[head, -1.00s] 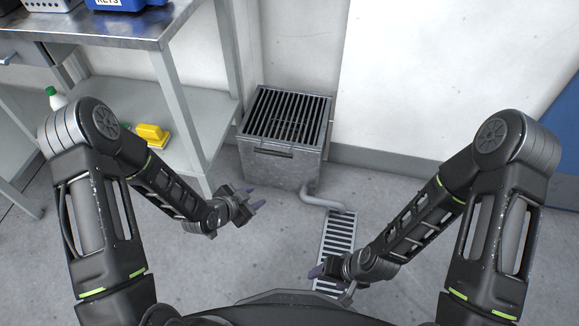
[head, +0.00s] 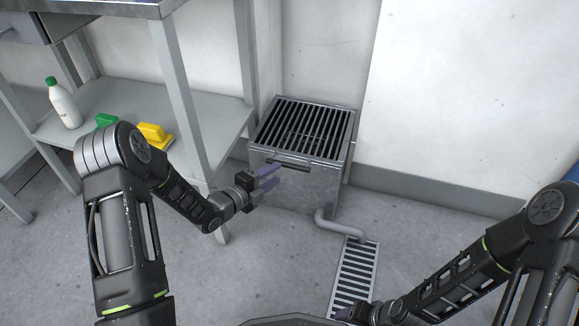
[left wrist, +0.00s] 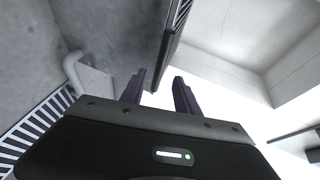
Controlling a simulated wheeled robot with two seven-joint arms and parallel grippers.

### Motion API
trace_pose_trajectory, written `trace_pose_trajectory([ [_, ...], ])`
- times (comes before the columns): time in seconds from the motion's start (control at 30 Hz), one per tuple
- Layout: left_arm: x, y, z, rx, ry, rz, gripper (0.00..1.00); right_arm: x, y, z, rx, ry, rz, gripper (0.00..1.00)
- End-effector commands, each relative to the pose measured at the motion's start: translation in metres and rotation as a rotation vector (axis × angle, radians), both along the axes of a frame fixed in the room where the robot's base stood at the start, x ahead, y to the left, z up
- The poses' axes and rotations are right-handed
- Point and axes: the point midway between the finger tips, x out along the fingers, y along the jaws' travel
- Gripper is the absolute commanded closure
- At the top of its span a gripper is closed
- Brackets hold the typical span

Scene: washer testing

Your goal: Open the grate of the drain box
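The drain box (head: 285,186) is a grey metal box against the wall, with a dark slatted grate (head: 303,124) lying closed on its top. A dark handle (head: 288,164) is on the front edge below the grate. My left gripper (head: 273,180) is open and empty, just in front of the box's front face, a little below and left of the handle. In the left wrist view its two purple fingers (left wrist: 160,92) stand apart, with the box edge and grate slats beyond them. My right gripper (head: 345,312) is low over the floor drain, mostly cut off by the bottom edge.
A grey steel table (head: 193,97) with a lower shelf stands left of the box. The shelf holds a white bottle (head: 65,106), and yellow (head: 154,134) and green (head: 106,121) items. A pipe (head: 335,224) runs from the box to a slatted floor drain (head: 356,275).

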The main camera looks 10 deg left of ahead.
Motion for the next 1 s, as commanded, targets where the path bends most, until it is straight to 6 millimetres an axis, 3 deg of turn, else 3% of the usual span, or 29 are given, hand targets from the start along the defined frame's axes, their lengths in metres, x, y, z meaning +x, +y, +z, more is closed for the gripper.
trace_pose_trajectory([
  [0.53,0.060,-0.031,-0.019,-0.001,0.000,-0.001,0.62,0.004,-0.001,-0.026,0.005,-0.002,-0.003,0.31],
  [0.87,0.066,-0.034,-0.018,-0.002,0.001,0.000,0.62,0.005,-0.001,-0.026,0.006,-0.002,-0.003,0.31],
  [1.0,0.065,-0.034,-0.018,-0.002,0.001,0.000,0.71,0.005,-0.001,-0.026,0.006,-0.002,-0.003,0.31],
])
